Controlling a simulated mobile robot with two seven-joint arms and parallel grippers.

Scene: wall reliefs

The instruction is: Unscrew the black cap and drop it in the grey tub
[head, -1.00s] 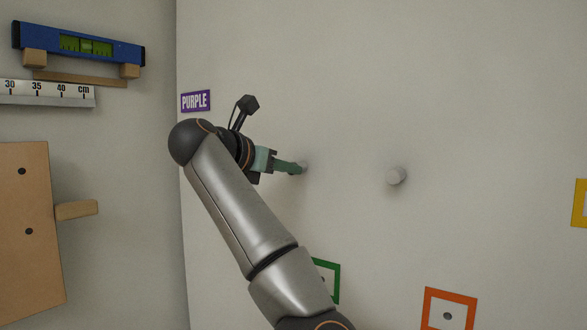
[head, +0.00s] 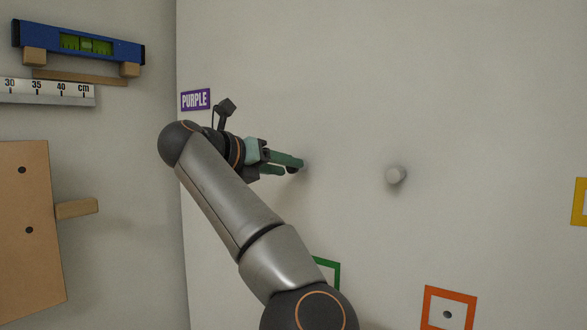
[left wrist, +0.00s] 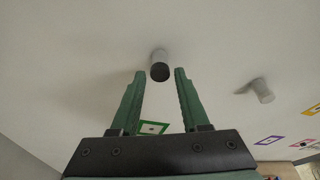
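The black cap (left wrist: 160,73) sits on the end of a short grey stub (left wrist: 159,56) that stands out from the pale wall. My left gripper (left wrist: 159,74) is open, with one green finger on each side of the cap and a gap on both sides. The cap is level with the fingertips. In the head view the left gripper (head: 298,167) is beside the wall, and the cap (head: 292,170) shows as a small dark spot by the fingertips. The grey tub is not in view. My right gripper is not in view.
A second grey stub (head: 396,175) stands out from the wall to the right. Green (head: 327,272), orange (head: 448,308) and yellow (head: 579,203) frames and a PURPLE label (head: 195,100) are on the wall. A blue level (head: 78,44) and a wooden board (head: 25,225) are at the left.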

